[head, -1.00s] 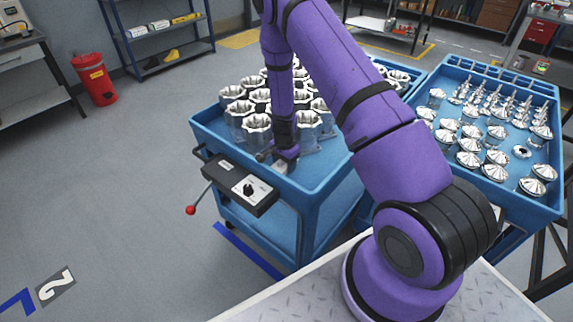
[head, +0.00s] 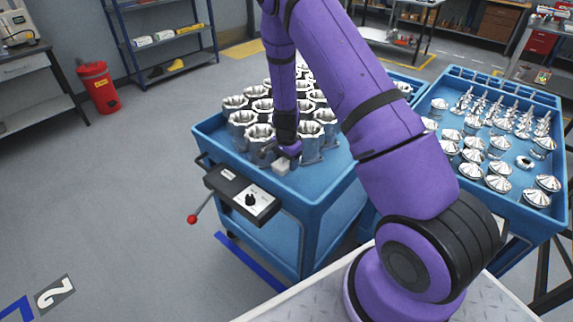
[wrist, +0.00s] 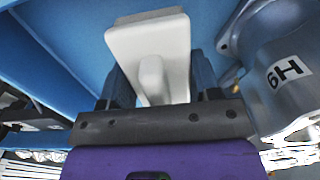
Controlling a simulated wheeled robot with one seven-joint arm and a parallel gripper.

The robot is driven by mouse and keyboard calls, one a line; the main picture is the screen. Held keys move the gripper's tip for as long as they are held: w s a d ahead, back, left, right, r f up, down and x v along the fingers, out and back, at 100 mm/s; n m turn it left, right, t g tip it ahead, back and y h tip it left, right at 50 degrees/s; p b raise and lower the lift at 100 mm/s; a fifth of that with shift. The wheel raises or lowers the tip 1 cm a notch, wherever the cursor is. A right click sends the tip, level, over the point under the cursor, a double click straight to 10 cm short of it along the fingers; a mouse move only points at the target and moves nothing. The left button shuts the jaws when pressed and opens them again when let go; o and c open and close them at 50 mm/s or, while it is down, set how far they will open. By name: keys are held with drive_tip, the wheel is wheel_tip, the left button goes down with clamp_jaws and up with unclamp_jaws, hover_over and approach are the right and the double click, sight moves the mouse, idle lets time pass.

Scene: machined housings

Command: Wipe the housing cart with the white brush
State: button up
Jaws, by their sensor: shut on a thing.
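My gripper (head: 287,155) is low over the near end of the blue housing cart (head: 322,196), in front of the silver housings. It is shut on the white brush (head: 281,167), which shows as a small pale block. In the wrist view, the white brush (wrist: 148,35) sits between the two dark fingers of my gripper (wrist: 160,88), its flat head towards the blue tray surface. I cannot tell whether it touches the cart. Several silver housings (head: 241,119) stand upright on the cart; my arm hides some.
In the wrist view a labelled housing (wrist: 272,75) stands close to the right of the brush. A black control panel (head: 243,193) with a red-knobbed lever (head: 193,219) is on the cart's near side. A second blue cart (head: 535,226) with shiny parts stands to the right.

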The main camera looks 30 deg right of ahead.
drive_tip(key=shift+r, duration=0.15)
drive_tip(key=shift+r, duration=1.35)
